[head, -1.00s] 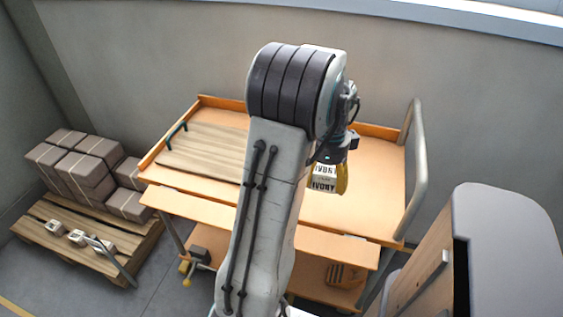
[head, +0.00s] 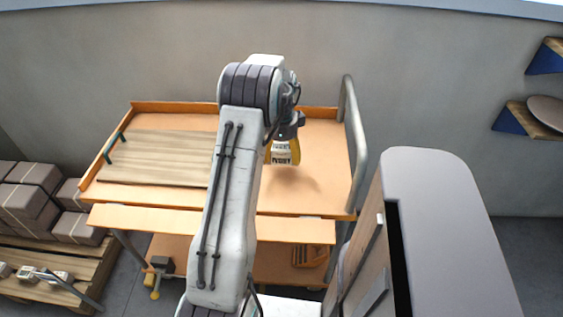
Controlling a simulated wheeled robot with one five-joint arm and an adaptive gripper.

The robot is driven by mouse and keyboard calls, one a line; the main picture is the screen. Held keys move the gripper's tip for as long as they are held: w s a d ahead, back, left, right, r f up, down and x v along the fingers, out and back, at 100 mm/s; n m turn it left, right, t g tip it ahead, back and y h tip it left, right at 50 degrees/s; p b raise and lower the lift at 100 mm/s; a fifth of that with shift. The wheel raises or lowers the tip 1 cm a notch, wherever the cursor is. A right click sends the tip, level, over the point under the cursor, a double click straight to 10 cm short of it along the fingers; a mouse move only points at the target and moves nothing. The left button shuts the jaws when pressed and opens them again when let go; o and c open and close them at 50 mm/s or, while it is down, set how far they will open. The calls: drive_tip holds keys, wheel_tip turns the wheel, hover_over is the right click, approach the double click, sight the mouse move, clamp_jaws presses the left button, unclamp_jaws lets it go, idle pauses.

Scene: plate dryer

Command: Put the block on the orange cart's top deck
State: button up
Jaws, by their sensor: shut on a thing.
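The orange cart (head: 310,190) stands ahead of me against the wall, with a raised back rim and a grey handle at its right end. My gripper (head: 283,147) is over the right half of its top deck, partly hidden behind my own arm. It is shut on the block (head: 285,156), which is pale with dark lettering and shows between yellow fingers. The block appears a little above the deck, with a soft shadow below it. I cannot tell the exact gap.
A lower shelf (head: 190,247) is beneath. Boxes on a pallet (head: 75,265) stand at left. A grey-topped cabinet (head: 440,210) is close at right. Wall shelves (head: 530,118) hang far right.

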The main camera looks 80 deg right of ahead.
sight(282, 163)
drive_tip(key=shift+d+f, duration=0.2)
drive_tip(key=shift+f, duration=1.8)
drive_tip(key=shift+f, duration=0.15)
drive_tip(key=o, duration=1.3)
drive_tip(key=shift+c, duration=0.2)
drive_tip(key=shift+a, duration=0.1)
wheel_tip(282, 163, up, 12)
drive_tip(key=shift+r+p, duration=0.1)
drive_tip(key=shift+p, duration=0.25)
